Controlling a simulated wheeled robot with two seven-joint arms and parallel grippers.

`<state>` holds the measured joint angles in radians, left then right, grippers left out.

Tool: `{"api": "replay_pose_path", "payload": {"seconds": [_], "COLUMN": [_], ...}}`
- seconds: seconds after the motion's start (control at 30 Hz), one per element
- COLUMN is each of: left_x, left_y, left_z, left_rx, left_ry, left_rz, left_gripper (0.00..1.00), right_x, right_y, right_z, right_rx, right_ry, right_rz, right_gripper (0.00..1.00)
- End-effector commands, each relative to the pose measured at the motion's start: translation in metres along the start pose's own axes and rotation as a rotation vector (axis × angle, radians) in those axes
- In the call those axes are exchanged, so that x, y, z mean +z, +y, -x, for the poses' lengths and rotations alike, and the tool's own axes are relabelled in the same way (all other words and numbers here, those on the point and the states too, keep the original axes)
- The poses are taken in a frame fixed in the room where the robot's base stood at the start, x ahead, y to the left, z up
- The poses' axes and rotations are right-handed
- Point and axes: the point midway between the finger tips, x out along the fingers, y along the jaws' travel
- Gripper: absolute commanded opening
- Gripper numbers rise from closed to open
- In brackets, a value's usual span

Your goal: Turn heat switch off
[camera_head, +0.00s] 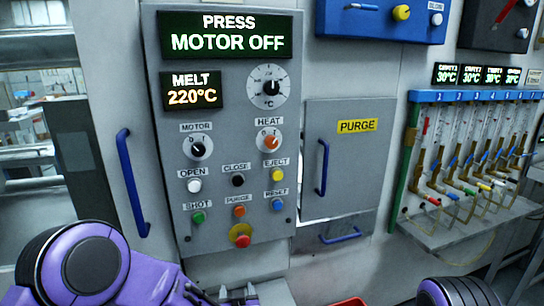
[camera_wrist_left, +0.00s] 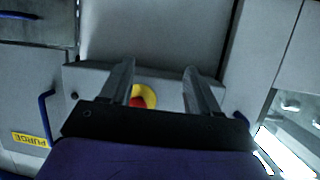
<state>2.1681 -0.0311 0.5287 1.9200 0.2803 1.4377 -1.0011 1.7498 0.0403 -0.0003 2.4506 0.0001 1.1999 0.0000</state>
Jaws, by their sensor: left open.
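The heat switch (camera_head: 269,141) is an orange knob on a round white dial, under the HEAT label on the grey control panel (camera_head: 222,225). Its exact pointer direction is too small to tell. My left gripper (camera_head: 238,292) is low in the head view, below the panel and well below the heat switch, apart from it. In the left wrist view its two fingers (camera_wrist_left: 160,75) are spread with nothing held between them. A red and yellow stop button (camera_wrist_left: 143,98) shows between and beyond them. The heat switch cannot be made out in the left wrist view. My right gripper is out of view.
The motor switch (camera_head: 198,148) is left of the heat switch. Several push buttons and the stop button (camera_head: 241,235) lie below. Blue handles (camera_head: 131,185) flank the panel, with the purge door (camera_head: 345,150) at right. Displays read PRESS MOTOR OFF (camera_head: 227,33) and MELT 220°C (camera_head: 191,90).

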Motion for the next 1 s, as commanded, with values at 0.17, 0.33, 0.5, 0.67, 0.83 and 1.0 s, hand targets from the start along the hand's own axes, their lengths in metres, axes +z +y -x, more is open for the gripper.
{"api": "replay_pose_path", "payload": {"seconds": [0.17,0.33,0.5,0.67,0.83,1.0], "left_x": [-0.224,-0.326,-0.351,-0.363,-0.374,-0.380], "left_y": [0.083,0.111,0.116,0.114,0.111,0.110], "left_z": [0.051,0.111,0.118,0.086,0.051,0.031], "left_rx": [-0.050,-0.086,-0.092,-0.092,-0.091,-0.090], "left_ry": [0.266,0.336,0.341,0.339,0.339,0.342], "left_rz": [-0.034,-0.054,-0.065,-0.066,-0.067,-0.067], "left_gripper": [0.61,0.61,0.61,0.61,0.61,0.61], "right_x": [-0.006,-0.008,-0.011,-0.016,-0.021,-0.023], "right_y": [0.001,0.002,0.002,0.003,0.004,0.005], "right_z": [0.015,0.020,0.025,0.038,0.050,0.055], "right_rx": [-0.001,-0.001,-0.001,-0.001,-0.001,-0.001], "right_ry": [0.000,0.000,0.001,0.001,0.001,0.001], "right_rz": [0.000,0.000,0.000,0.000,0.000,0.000], "right_gripper": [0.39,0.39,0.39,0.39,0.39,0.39]}}
